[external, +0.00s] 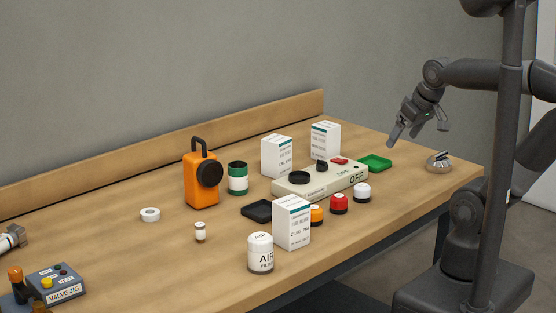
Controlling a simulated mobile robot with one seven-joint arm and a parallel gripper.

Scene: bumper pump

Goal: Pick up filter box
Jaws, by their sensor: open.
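Several objects stand on the wooden bench, among them three upright white boxes with green bands. One box (291,224) stands near the front, beside a white jar marked AIR. A second box (276,157) stands further back, behind the grey panel. A third box (325,141) stands at the back right. Their small print is too fine to read, so I cannot tell which is the filter box. My gripper (417,136) is open and empty above the bench's right end, to the right of all three boxes and apart from them.
A grey panel (341,180) marked OFF lies between the boxes, with red, orange and white-topped jars in front. A green tray (376,162) and a metal bowl (439,163) lie at the right. An orange lantern (201,182) stands left. The bench's left middle is mostly clear.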

